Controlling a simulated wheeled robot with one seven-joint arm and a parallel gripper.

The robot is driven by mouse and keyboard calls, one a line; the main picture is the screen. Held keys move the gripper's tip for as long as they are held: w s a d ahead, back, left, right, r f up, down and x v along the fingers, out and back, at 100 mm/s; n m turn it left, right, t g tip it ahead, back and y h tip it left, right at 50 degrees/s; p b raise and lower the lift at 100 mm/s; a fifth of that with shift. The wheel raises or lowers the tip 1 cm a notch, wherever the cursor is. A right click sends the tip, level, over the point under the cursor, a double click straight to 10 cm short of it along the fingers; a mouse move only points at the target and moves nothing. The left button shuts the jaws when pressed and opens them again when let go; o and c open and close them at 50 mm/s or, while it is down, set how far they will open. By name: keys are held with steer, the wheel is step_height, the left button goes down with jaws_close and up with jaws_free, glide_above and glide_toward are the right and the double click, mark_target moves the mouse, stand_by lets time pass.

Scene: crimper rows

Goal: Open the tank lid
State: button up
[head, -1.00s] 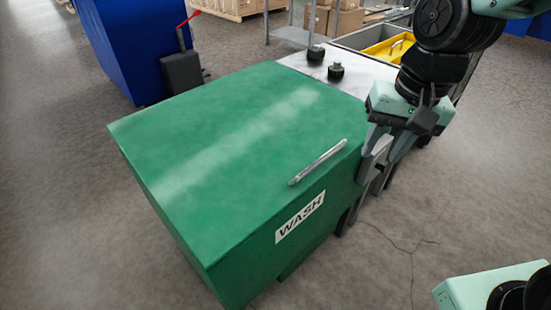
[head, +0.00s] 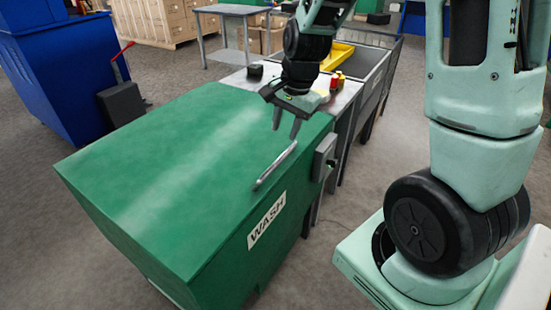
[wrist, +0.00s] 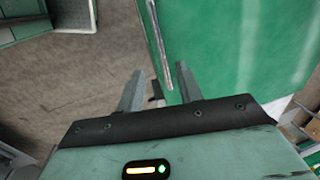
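The green wash tank (head: 160,170) stands in the middle of the head view with its lid down. A grey bar handle (head: 275,166) lies along the lid's right edge above the WASH label (head: 266,222). My gripper (head: 286,128) is above the far end of this handle, fingers pointing down and apart. In the wrist view my gripper (wrist: 155,80) shows two spread fingers with nothing between them. The handle (wrist: 158,40) runs just ahead of the fingertips there, beside the green lid (wrist: 240,45). It looks apart from the fingers.
A grey box (head: 324,158) sits on the tank's right side. Behind the tank are a table with red and yellow items (head: 337,80) and a yellow tray (head: 337,55). A blue bin (head: 45,70) and dark post (head: 122,103) stand left. Floor is open in front.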

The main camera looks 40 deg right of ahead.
mark_target(276, 162)
steer(key=f, duration=0.3)
steer(key=w+f, duration=0.1)
steer(key=f, duration=0.3)
steer(key=w+f, duration=0.1)
steer(key=f, duration=0.3)
steer(key=shift+a, duration=0.35)
jaws_close()
